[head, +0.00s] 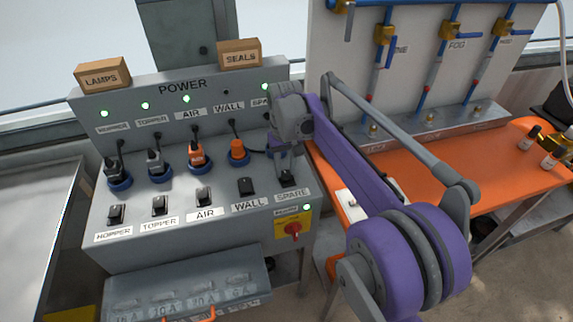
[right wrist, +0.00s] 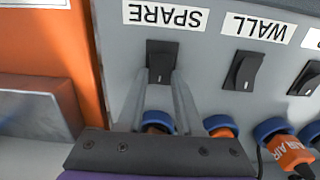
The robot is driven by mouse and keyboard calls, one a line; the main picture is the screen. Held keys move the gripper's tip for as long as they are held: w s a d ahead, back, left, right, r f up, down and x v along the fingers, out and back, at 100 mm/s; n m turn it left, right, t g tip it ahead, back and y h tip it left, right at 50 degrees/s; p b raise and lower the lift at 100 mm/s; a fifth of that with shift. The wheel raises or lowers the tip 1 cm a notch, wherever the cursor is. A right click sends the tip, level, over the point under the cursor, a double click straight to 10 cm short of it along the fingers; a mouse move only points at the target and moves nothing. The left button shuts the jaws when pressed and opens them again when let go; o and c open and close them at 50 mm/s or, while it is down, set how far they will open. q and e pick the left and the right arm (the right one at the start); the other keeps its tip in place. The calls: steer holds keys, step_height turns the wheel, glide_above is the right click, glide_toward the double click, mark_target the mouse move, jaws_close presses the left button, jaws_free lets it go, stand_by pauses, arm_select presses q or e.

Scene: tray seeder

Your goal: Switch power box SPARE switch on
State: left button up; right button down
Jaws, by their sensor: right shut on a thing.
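The grey power box (head: 180,205) stands at the left in the head view, with a row of black rocker switches. The SPARE switch (head: 287,182) is at the right end, above its SPARE label, partly covered by my right gripper (head: 287,168). In the right wrist view the black SPARE switch (right wrist: 162,52) is upside down at the upper middle. The right gripper (right wrist: 160,84) has its fingers at the switch's sides, shut on it. The green lamp (head: 266,86) above the SPARE socket is lit. My left gripper is not in view.
The WALL switch (head: 246,186) is close to the left of SPARE, and its lamp (head: 226,92) is dark. Plugs fill several sockets above. A red main knob (head: 293,229) is below right. An orange table (head: 440,175) with a pipe panel stands right.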

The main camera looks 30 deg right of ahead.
mark_target(285, 172)
stand_by(0.4)
steer(key=c, duration=0.6)
jaws_free()
steer(key=shift+o, duration=0.2)
steer(key=shift+r, duration=0.15)
step_height(285, 172, up, 11)
steer(key=p, duration=0.1)
steer(key=shift+w+f+p, duration=0.2)
steer(key=shift+w+p, duration=0.05)
steer(key=shift+p, duration=0.05)
